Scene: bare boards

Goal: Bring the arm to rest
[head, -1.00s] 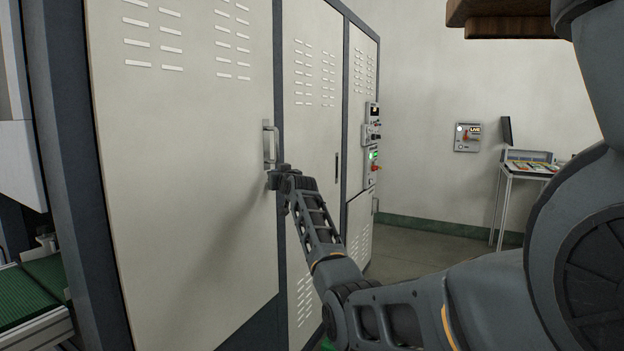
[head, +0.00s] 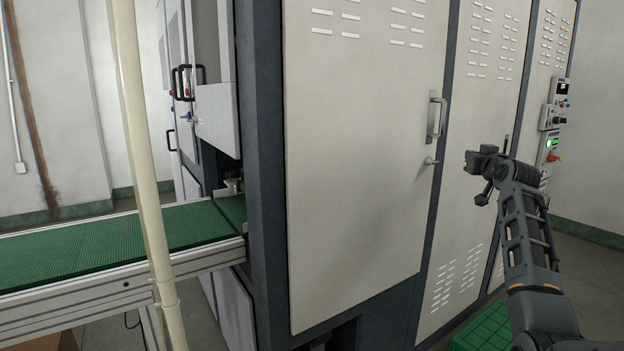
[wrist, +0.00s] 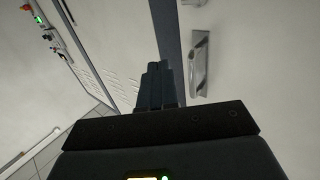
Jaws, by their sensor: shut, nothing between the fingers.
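My gripper (head: 481,176) is at the end of my raised arm, on the right of the head view. It stands in front of the tall beige cabinet (head: 365,130), to the right of the cabinet door's handle (head: 435,118) and apart from it. In the wrist view my gripper (wrist: 157,72) shows as closed dark fingers with nothing between them. The handle also shows in the wrist view (wrist: 200,62), to the right of the fingers. The cabinet door looks closed.
A green conveyor belt (head: 190,226) runs into the machine at the left, with a cream pole (head: 140,130) in front. A control panel (head: 552,130) with a lit green lamp sits on the cabinet's right side. A green crate-like thing (head: 484,328) lies low beneath my arm.

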